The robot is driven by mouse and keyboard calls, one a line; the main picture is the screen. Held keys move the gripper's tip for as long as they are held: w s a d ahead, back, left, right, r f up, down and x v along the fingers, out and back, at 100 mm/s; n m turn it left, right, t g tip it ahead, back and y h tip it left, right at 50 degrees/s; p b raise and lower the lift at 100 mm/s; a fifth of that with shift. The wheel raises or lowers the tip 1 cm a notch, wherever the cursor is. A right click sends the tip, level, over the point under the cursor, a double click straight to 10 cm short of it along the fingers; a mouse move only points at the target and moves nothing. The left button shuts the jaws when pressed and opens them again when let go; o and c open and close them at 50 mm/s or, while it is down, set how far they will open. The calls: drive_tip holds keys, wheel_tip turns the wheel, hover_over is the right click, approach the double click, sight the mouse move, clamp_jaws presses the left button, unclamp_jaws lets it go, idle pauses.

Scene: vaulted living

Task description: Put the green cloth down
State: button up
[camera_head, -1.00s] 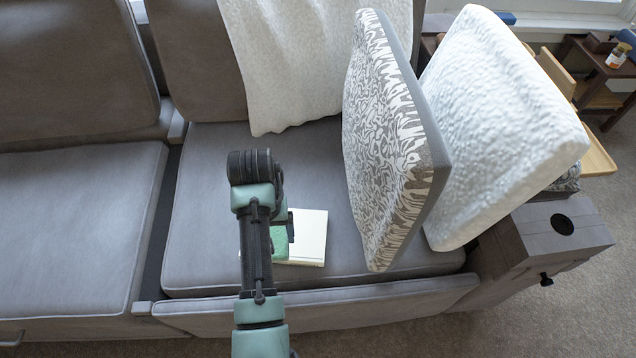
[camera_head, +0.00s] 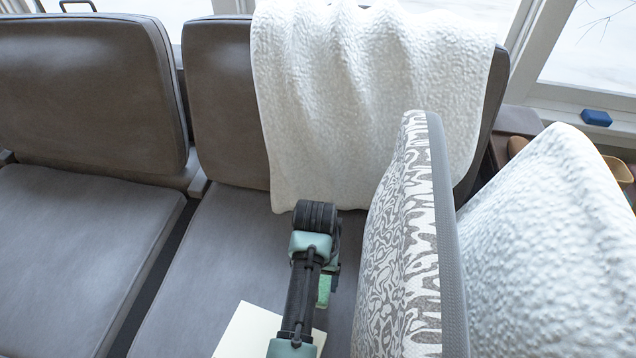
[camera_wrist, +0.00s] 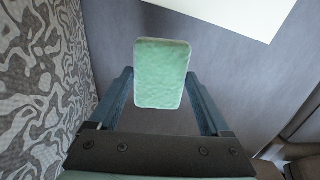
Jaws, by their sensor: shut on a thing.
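The green cloth (camera_wrist: 161,74) is a small, flat, pale green rectangle with rounded corners in the wrist view. My gripper (camera_wrist: 160,80) is shut on it, with one dark finger at each side. The cloth appears held above the grey sofa seat, and I cannot tell how large the gap is. In the head view only a sliver of the cloth (camera_head: 324,290) shows beside my arm, which hides the rest and most of the gripper.
A cream flat pad or book (camera_head: 258,333) lies on the sofa seat (camera_head: 205,270). A patterned cushion (camera_head: 400,250) stands close on the right, with a white cushion (camera_head: 555,250) beyond it. A white throw (camera_head: 350,100) hangs over the backrest. Bare seat lies left of my arm.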

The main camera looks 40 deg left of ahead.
drive_tip(key=shift+f+b, duration=0.9)
drive_tip(key=shift+f, duration=1.55)
drive_tip(key=shift+f, duration=0.1)
drive_tip(key=o, duration=1)
